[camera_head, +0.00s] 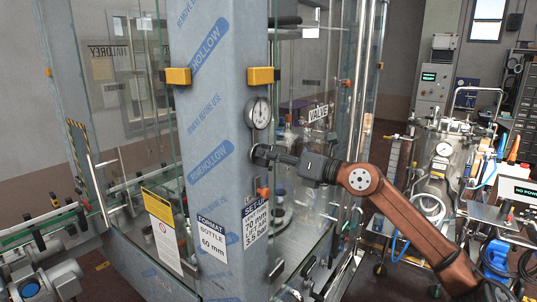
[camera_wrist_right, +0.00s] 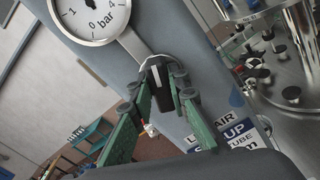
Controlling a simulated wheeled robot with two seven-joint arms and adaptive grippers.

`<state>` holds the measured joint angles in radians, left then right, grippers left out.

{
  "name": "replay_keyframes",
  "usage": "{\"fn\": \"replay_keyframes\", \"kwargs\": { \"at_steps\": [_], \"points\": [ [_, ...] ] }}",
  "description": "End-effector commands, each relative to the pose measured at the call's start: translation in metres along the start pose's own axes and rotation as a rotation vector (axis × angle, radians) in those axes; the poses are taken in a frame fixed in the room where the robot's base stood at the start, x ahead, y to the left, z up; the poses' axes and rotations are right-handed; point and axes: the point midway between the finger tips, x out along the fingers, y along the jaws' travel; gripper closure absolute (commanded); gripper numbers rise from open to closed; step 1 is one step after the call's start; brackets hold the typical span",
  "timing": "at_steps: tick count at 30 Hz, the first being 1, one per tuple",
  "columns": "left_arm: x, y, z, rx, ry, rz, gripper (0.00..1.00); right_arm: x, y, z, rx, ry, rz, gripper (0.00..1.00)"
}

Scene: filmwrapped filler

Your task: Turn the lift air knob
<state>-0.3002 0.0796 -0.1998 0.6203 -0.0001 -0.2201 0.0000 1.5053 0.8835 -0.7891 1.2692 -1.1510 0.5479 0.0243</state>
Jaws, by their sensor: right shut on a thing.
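The lift air knob (camera_wrist_right: 163,92) is small and black with a white mark. It sits on the blue-grey film-wrapped column (camera_head: 214,110), just below a round pressure gauge (camera_head: 258,112). In the wrist view the gauge (camera_wrist_right: 97,12) is cut off at the top and its needle is only partly seen. My right gripper (camera_head: 268,155) reaches in from the right and is shut on the knob. In the wrist view its green-padded fingers (camera_wrist_right: 160,86) lie on either side of the knob. In the head view the gripper mostly hides the knob. My left gripper is not in view.
A set-up card (camera_head: 255,226) hangs below the gripper, with an orange fitting (camera_head: 263,192) above it. Yellow hinge blocks (camera_head: 177,76) and glass doors flank the column. A steel vessel (camera_head: 440,165) with hoses stands at the right.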

Motion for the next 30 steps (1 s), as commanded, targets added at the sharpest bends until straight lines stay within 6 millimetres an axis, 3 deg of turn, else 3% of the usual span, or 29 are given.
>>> {"fn": "replay_keyframes", "kwargs": {
  "at_steps": [30],
  "points": [
    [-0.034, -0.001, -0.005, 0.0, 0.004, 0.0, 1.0, -0.001, -0.004, 0.0, 0.924, -0.001, -0.001, 1.0]
  ]
}}
